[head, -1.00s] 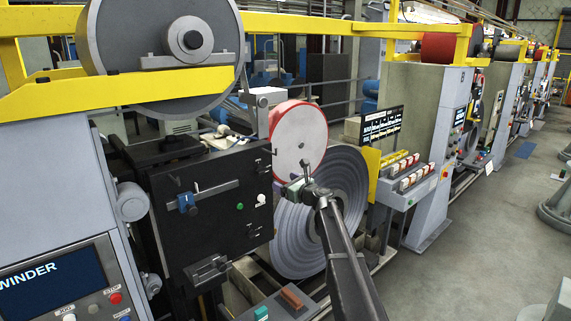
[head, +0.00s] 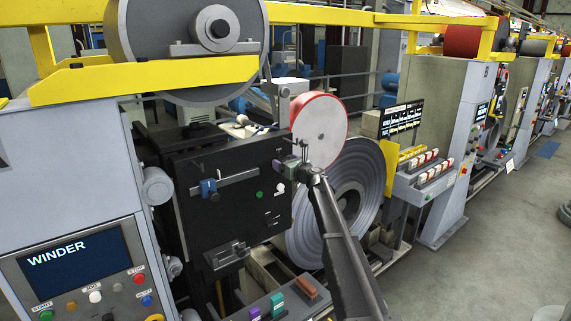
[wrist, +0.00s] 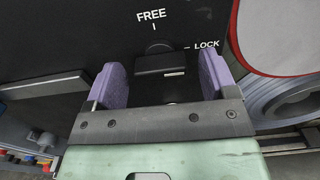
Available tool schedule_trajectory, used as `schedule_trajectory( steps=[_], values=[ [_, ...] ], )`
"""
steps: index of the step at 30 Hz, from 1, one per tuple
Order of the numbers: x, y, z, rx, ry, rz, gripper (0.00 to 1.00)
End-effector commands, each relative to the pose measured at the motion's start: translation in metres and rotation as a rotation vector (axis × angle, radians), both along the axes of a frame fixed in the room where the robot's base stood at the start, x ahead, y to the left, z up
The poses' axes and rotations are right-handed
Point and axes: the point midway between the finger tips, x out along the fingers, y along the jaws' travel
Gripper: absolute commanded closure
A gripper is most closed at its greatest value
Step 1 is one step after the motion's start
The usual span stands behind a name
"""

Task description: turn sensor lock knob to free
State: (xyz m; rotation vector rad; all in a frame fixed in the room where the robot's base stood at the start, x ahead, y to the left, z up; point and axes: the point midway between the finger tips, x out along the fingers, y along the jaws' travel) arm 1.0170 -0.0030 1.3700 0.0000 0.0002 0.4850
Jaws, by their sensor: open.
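The sensor lock knob (wrist: 160,63) is black, on a black panel (head: 225,195). In the wrist view, FREE is printed above it and LOCK to its right, each with a white tick. The knob's pointing direction is hard to make out, black on black. My gripper (wrist: 161,82) is open, with one purple finger to each side of the knob and visible gaps between. Whether the fingertips reach the knob's depth is unclear. In the head view, my gripper (head: 297,162) is at the panel's right edge; I cannot make out the knob there.
A blue clamp (head: 208,188) on a slotted bar, a green button (head: 259,194) and a white knob (head: 280,188) are on the panel. A red-rimmed white roll (head: 319,128) and a large grey coil (head: 345,200) stand close on the right.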

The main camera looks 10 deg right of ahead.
Motion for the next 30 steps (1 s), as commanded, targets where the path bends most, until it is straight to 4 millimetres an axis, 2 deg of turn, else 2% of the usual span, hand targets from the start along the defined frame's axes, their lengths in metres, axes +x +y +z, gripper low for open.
schedule_trajectory(
  steps=[4, 14, 23, 30],
  values=[
    [-0.0007, 0.0, 0.0, 0.0, 0.0, 0.0, 0.21],
    [-0.0008, -0.0001, 0.0, 0.0, 0.0, 0.001, 0.71],
    [-0.0011, -0.0001, -0.0001, -0.027, -0.014, 0.001, 0.71],
    [-0.0012, -0.0002, -0.0001, -0.133, -0.07, 0.001, 0.71]
  ],
)
